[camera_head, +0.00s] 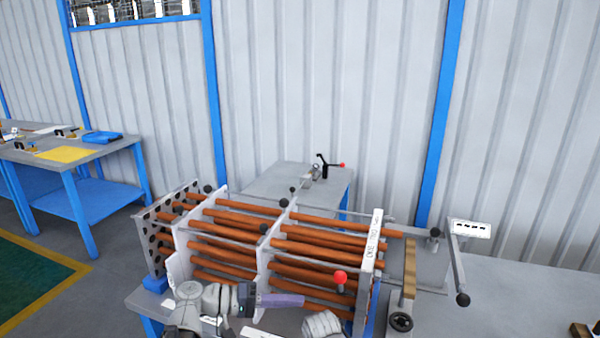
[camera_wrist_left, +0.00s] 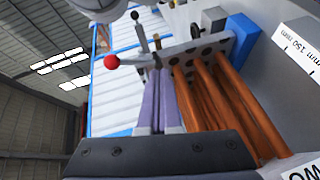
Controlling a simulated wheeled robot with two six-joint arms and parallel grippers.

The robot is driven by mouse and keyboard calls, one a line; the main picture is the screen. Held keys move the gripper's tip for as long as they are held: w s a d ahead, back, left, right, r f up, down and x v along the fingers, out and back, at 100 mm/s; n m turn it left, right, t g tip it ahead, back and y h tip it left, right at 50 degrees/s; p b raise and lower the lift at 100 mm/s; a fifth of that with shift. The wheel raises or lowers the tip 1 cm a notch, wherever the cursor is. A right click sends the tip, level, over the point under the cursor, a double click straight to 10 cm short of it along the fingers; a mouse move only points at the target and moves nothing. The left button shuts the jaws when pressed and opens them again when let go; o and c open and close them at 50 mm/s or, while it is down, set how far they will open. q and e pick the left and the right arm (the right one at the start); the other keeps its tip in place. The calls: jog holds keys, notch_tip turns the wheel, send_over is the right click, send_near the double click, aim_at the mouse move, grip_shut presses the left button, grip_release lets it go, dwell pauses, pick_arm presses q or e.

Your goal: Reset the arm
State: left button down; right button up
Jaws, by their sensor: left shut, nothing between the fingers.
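My left arm (camera_head: 190,305) comes in low at the left of the head view. Its gripper (camera_head: 302,300) has purple fingers, shut and empty, in front of a rack of copper-coloured tubes (camera_head: 235,253). In the left wrist view the closed fingers (camera_wrist_left: 158,72) point toward a perforated plate (camera_wrist_left: 203,55), with copper tubes (camera_wrist_left: 235,100) close beside them on the right. I cannot tell whether the fingers touch the rack. A pale rounded part (camera_head: 322,325) shows at the bottom edge of the head view. My right gripper is not in view.
White plates (camera_head: 262,272) hold the tubes. A red-knobbed lever (camera_head: 340,278) stands just right of my left gripper. A clamp with a black-knobbed lever (camera_head: 458,270) is farther right. The grey tabletop (camera_head: 500,312) at right is mostly clear. A blue-framed table (camera_head: 80,160) stands far left.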

pick_arm(q)
jog(key=s+a+f+g+y, duration=0.1)
jog(key=s+a+f+y, duration=0.1)
jog(key=f+y, duration=0.35)
jog(key=s+a+f+g+y, duration=0.1)
jog(key=a+f+y, duration=0.15)
jog(key=f, duration=0.65)
jog(key=s+a+f+y, duration=0.2)
jog(key=a+f+y, duration=0.2)
jog(key=a+y, duration=0.5)
jog(key=s+d+r+m+p, duration=0.3)
jog(key=s+d+r+p, duration=0.2)
jog(key=d, duration=0.5)
jog(key=shift+s+r+m+g, duration=0.15)
jog(key=shift+s+m+g, duration=0.15)
jog(key=shift+g, duration=0.1)
